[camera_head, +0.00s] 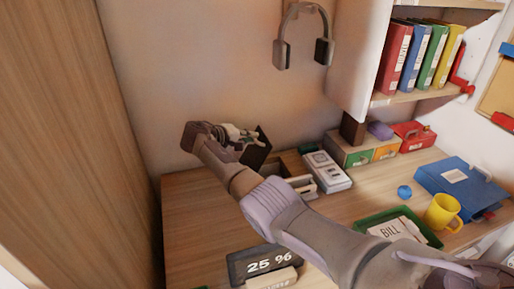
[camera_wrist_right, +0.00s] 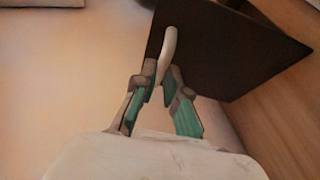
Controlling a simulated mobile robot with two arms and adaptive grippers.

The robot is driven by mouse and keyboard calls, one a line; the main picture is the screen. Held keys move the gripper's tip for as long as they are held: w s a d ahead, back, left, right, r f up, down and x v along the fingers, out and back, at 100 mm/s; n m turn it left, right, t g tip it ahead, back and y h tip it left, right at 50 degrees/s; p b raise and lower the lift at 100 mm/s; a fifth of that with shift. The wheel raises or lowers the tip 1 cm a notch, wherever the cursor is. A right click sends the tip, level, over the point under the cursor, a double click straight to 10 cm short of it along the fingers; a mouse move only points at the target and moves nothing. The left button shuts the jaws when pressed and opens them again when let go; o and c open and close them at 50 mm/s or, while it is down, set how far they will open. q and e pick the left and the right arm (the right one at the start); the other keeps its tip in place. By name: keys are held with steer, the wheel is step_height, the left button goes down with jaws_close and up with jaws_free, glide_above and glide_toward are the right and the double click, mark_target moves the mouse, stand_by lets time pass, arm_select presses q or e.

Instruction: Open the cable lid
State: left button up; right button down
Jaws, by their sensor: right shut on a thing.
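The cable lid (camera_head: 260,147) is a dark flat panel at the back left of the desk, tilted up steeply from the desk top. It fills the upper right of the right wrist view (camera_wrist_right: 235,45). A pale curved handle (camera_wrist_right: 168,45) stands out from its face. My right gripper (camera_head: 242,138) is at the lid, with its arm reaching across the desk from the lower right. In the wrist view its green-padded fingers (camera_wrist_right: 161,82) are shut on the handle. The opening under the lid is mostly hidden by my arm. My left gripper is not in view.
The wooden desk (camera_head: 190,215) is bare at the left, beside a tall wooden panel (camera_head: 75,130). Headphones (camera_head: 303,35) hang above.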

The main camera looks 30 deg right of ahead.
steer(key=shift+w+a+h+b, duration=0.15)
steer(key=shift+a+h+b, duration=0.25)
steer(key=shift+a+b, duration=0.3)
steer(key=shift+r, duration=0.1)
steer(key=c, duration=1.2)
jaws_free()
steer(key=v, duration=1.2)
steer(key=shift+w+r, duration=0.1)
steer(key=shift+w, duration=0.05)
